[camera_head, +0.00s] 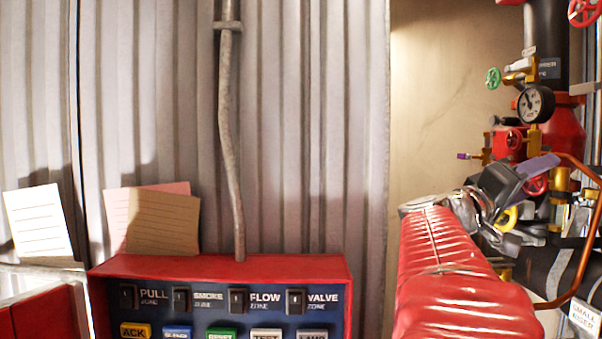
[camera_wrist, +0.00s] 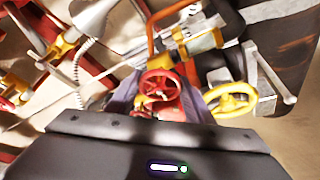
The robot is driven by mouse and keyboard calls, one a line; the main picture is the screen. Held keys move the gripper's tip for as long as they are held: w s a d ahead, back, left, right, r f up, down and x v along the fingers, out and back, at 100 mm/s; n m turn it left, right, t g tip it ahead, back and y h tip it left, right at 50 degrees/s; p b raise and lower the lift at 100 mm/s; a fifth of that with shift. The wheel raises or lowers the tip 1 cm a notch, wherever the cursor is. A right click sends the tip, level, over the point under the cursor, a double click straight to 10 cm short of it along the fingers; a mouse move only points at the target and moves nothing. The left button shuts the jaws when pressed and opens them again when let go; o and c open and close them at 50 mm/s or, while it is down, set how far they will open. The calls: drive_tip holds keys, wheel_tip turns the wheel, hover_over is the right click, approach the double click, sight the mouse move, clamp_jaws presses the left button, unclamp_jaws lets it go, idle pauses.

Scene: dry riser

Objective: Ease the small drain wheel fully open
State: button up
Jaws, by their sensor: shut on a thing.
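The small red wheel (camera_wrist: 160,86) shows between the two grey-purple fingers of my gripper (camera_wrist: 158,100) in the wrist view. I take it to be the drain wheel; I see no label naming it. The fingers are shut on it, one at each side, and its lower part is partly hidden. In the head view my gripper (camera_head: 538,168) is at the right, and a small red wheel (camera_head: 535,185) shows just beneath its purple finger. The wheel's turn angle cannot be read.
A yellow wheel (camera_wrist: 233,100) is close to the right of my gripper in the wrist view. A pressure gauge (camera_head: 536,104), a green wheel (camera_head: 493,78) and a copper pipe (camera_head: 584,265) crowd the riser. A red alarm panel (camera_head: 220,268) stands at lower left.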

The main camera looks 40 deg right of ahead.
drive_tip(key=shift+w+d+f+n+t+y, duration=0.1)
drive_tip(key=shift+n+t+y, duration=0.35)
drive_tip(key=shift+n, duration=1.05)
drive_tip(key=shift+f+n+t+y, duration=0.15)
drive_tip(key=shift+n+t, duration=0.5)
drive_tip(key=shift+n, duration=0.85)
drive_tip(key=o, duration=1)
drive_tip(key=shift+o, duration=0.2)
drive_tip(key=shift+r, duration=0.1)
drive_tip(key=v, duration=0.7)
drive_tip(key=shift+a, duration=0.25)
drive_tip(key=shift+w, duration=0.15)
